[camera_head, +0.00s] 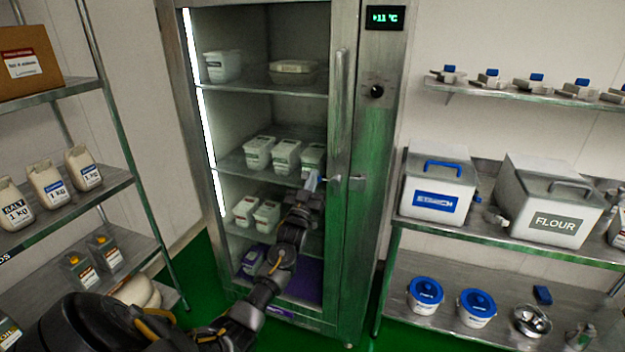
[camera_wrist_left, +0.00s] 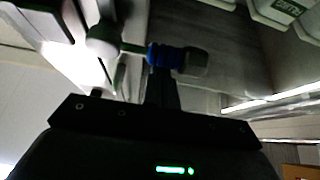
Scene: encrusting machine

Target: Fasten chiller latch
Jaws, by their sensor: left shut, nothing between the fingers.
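The chiller (camera_head: 372,135) is a tall steel cabinet with lit shelves visible inside. Its door has a long vertical handle (camera_head: 340,88). The latch (camera_head: 335,179) is a small metal piece below that handle, with another metal piece (camera_head: 357,183) just right of it on the frame. My left gripper (camera_head: 312,184) is shut and empty, just left of the latch; contact cannot be told. In the left wrist view, a rod with a blue collar and metal end (camera_wrist_left: 180,57) appears close to the fingers. My right gripper is out of view.
White tubs (camera_head: 286,156) stand on the chiller shelves. A rack (camera_head: 75,200) with bags and a carton (camera_head: 27,62) stands at left. A steel table at right holds the bins marked starch (camera_head: 435,200) and flour (camera_head: 553,222). Green floor shows between.

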